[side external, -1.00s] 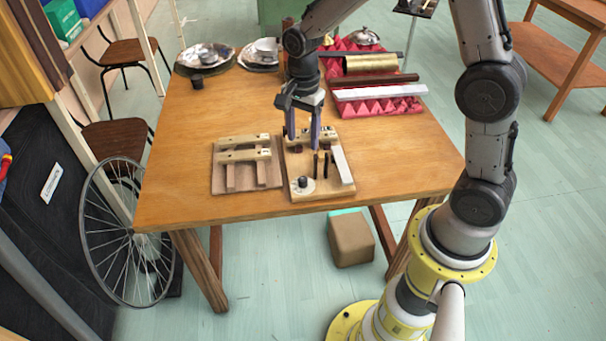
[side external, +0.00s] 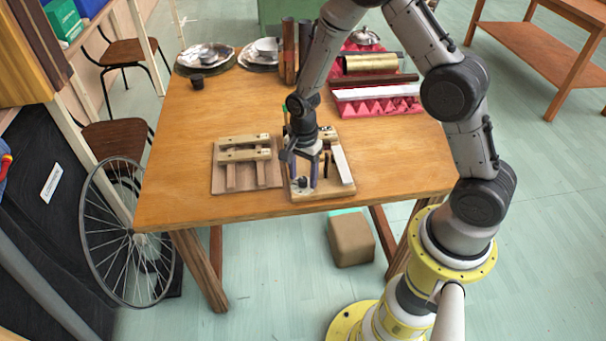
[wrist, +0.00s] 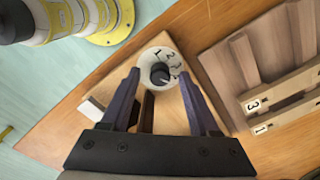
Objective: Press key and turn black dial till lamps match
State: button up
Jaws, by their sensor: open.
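The black dial (wrist: 160,74) sits on a white numbered disc (wrist: 152,56) on a light wooden board (side external: 325,193). My gripper (wrist: 159,74) is open, pointing down over the disc. In the wrist view its fingers show on both sides of the dial, with gaps between. I cannot tell whether the tips are level with the knob. In the side view the gripper (side external: 303,184) covers part of the board. A white bar (side external: 343,166) lies along the board's right side. A dark brown strip (wrist: 147,110) shows between the fingers. I cannot make out any lit lamps or which piece is the key.
A second board (side external: 218,178) with wooden bars stands close on the left. Behind are metal dishes (side external: 205,56), upright brown tubes (side external: 289,50), a brass cylinder (side external: 370,64) and red foam (side external: 380,107). The table's front and right are clear.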

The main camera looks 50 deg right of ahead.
grip_shut()
dwell(0.3)
jog(key=shift+n, duration=0.3)
jog(key=n, duration=1.1)
jog(key=shift+n, duration=0.3)
jog(key=n, duration=0.6)
jog(key=shift+w, duration=0.1)
jog(key=n, duration=0.5)
jog(key=shift+r+n, duration=0.1)
jog(key=shift+n, duration=0.4)
